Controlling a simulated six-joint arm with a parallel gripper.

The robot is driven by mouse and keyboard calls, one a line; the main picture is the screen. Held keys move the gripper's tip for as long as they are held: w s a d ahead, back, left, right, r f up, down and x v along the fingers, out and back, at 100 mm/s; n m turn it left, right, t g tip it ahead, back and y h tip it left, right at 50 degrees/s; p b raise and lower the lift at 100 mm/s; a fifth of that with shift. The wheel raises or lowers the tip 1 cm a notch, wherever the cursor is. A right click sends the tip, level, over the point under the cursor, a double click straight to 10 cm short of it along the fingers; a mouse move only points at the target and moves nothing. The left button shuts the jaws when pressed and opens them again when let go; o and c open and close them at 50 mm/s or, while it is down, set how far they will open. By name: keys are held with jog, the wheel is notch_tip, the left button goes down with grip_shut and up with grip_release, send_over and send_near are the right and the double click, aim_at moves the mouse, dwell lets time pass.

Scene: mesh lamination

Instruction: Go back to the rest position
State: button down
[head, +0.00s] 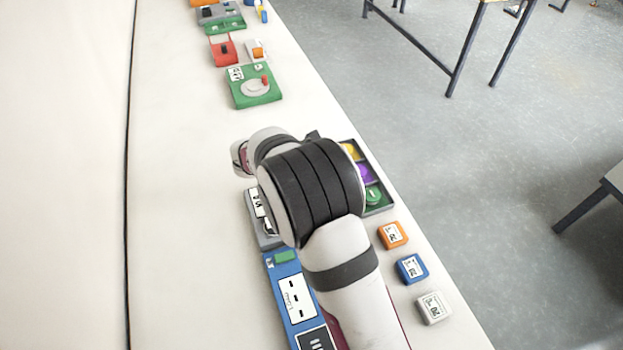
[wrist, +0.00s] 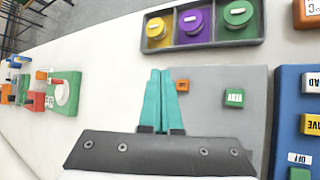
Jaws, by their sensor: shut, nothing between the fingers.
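My gripper (wrist: 160,100) shows in the wrist view with its two teal fingers together and nothing between them. It is above a grey panel (wrist: 215,90) that carries a small orange block and a small green labelled block (wrist: 234,98). In the head view my arm covers the gripper and most of this panel (head: 252,212). I cannot tell the exact height of the fingertips above the surface.
A dark tray (wrist: 262,25) with yellow, purple and green round pieces lies beyond the panel. A blue panel (head: 285,292), and orange (head: 392,235), blue (head: 411,268) and white (head: 433,308) blocks lie nearby. A green device (head: 253,86) stands farther up the table.

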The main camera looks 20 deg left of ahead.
dwell(0.3)
jog(key=s+d+r+m+g+h, duration=0.1)
jog(key=s+d+r+m+g, duration=0.25)
jog(key=d, duration=0.55)
jog(key=s+d+r+m+h, duration=0.1)
jog(key=s+d+r+m, duration=0.1)
jog(key=d+r+m, duration=0.4)
jog(key=s+d+r+m+g+h, duration=0.1)
jog(key=s+d+m+g, duration=0.15)
jog(key=d+m, duration=0.6)
jog(key=s+d+r+m+g+y, duration=0.25)
jog(key=s+d+m, duration=0.5)
jog(key=s, duration=0.65)
jog(key=s+a+f+m+y, duration=0.1)
jog(key=s+m+y, duration=0.2)
jog(key=s, duration=0.6)
jog(key=shift+s+f+m+g+y, duration=0.3)
jog(key=shift+s+m+g+y, duration=0.05)
jog(key=shift+m, duration=0.8)
